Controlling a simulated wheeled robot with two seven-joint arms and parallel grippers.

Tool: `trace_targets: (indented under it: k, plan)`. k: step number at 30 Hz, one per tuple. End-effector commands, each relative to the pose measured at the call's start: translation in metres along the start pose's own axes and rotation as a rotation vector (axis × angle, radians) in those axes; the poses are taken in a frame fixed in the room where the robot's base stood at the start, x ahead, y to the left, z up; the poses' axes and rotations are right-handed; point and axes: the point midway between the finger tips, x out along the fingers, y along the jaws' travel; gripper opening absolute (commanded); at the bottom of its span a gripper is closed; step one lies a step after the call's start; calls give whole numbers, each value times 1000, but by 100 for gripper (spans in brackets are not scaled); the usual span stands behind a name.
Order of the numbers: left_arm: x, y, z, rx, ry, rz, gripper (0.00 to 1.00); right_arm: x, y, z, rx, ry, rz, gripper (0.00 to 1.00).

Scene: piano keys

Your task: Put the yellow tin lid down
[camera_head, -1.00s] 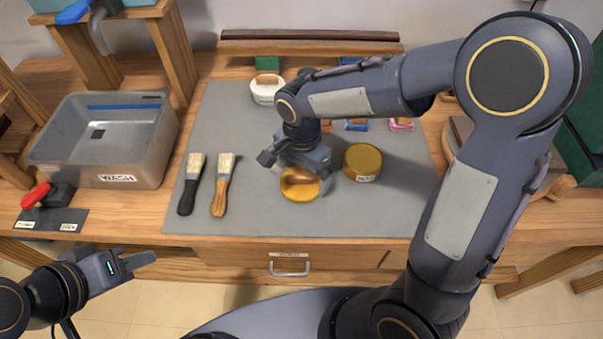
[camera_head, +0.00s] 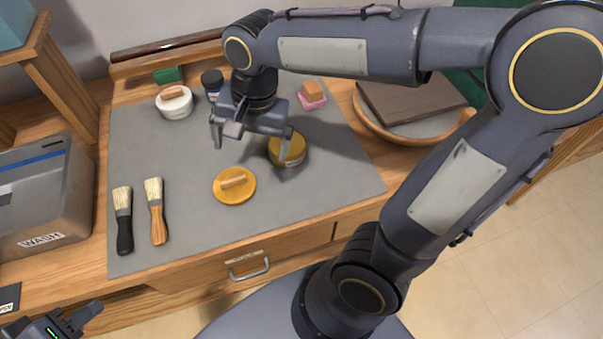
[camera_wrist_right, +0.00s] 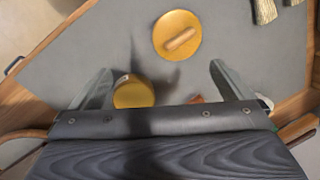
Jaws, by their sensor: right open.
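The yellow tin lid (camera_head: 234,187) lies flat on the grey mat, with its wooden bar handle on top. It also shows in the right wrist view (camera_wrist_right: 177,36). A yellow-topped tin (camera_head: 288,151) stands on the mat to the right of the lid, apart from it; the right wrist view shows it too (camera_wrist_right: 134,92). My right gripper (camera_head: 247,146) is open and empty above the mat, behind the lid and apart from it. In the right wrist view its fingers (camera_wrist_right: 158,85) are spread wide. My left gripper (camera_head: 82,318) is at the lower left corner, partly cut off, away from the table things.
Two brushes (camera_head: 156,212) lie left of the lid. A white tin (camera_head: 174,104) and a dark jar (camera_head: 212,84) stand at the back. A grey WASH bin (camera_head: 43,205) is at the left. The front of the grey mat (camera_head: 270,222) is clear.

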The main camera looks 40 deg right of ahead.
Motion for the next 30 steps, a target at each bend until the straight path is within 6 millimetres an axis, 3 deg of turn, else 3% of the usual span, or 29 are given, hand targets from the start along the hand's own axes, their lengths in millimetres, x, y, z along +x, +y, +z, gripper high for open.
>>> trace_targets:
  k: [1,3,6,10,15,25,30]
  plan:
    - [0,0,0,0,0,0,36,-7,24,4,-55,3,-64,100]
    - [0,0,0,0,0,0,36,-12,50,12,-167,26,-148,100]
    - [0,0,0,0,0,0,36,-13,80,28,-317,94,-247,100]
    - [0,0,0,0,0,0,36,-8,104,45,-474,202,-318,100]
    - [0,0,0,0,0,0,36,-1,116,57,-586,295,-346,100]
    - [0,0,0,0,0,0,36,0,117,58,-609,309,-348,100]
    - [-22,10,-11,0,0,0,36,-26,113,60,-608,308,-347,100]
